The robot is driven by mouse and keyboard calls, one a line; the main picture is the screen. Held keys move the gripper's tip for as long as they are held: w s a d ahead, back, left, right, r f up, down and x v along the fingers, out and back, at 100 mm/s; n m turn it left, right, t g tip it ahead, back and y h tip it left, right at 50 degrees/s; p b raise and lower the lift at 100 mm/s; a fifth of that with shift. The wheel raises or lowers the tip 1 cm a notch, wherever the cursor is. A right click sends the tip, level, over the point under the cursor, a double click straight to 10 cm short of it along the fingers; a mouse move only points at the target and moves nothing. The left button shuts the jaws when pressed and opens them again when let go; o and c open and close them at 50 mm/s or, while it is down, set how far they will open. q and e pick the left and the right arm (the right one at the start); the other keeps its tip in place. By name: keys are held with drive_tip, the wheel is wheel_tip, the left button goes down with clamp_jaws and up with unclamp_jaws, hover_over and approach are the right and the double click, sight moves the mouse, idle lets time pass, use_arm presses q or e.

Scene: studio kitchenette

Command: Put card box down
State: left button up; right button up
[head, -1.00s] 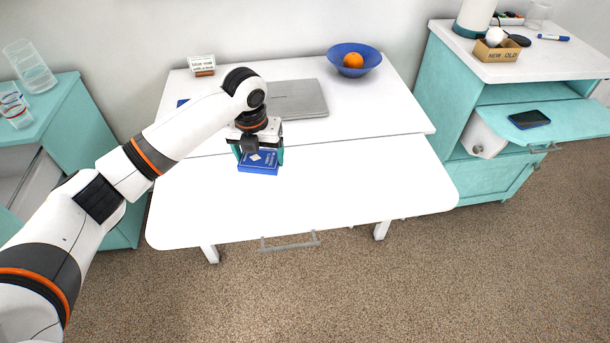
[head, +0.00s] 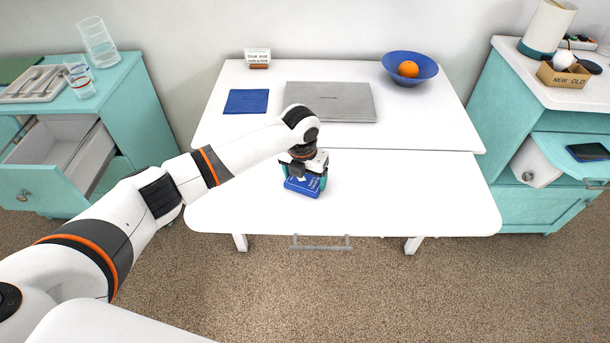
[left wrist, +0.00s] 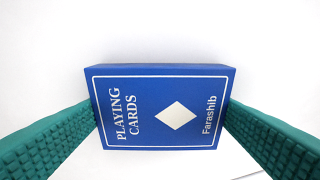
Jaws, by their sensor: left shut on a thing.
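The card box (head: 302,187) is a blue pack marked "PLAYING CARDS" with a white diamond. My left gripper (head: 305,181) is shut on it, over the front part of the white table (head: 400,200). In the left wrist view the card box (left wrist: 160,108) lies between the two teal fingers, which press on its left and right ends. White tabletop shows all around it there. I cannot tell whether the box touches the tabletop. My right gripper is not in view.
A grey laptop (head: 330,101), a blue cloth (head: 246,101), a small sign (head: 257,57) and a blue bowl (head: 423,72) with an orange (head: 408,69) occupy the table's raised back part. The front part is otherwise clear. An open drawer (head: 60,165) is at left.

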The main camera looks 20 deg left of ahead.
sight(302, 185)
use_arm(q)
drive_tip(key=o, duration=0.9)
wheel_tip(302, 185, up, 12)
drive_tip(key=s, duration=0.1)
drive_tip(key=shift+s, duration=0.25)
drive_tip(key=shift+s, duration=0.1)
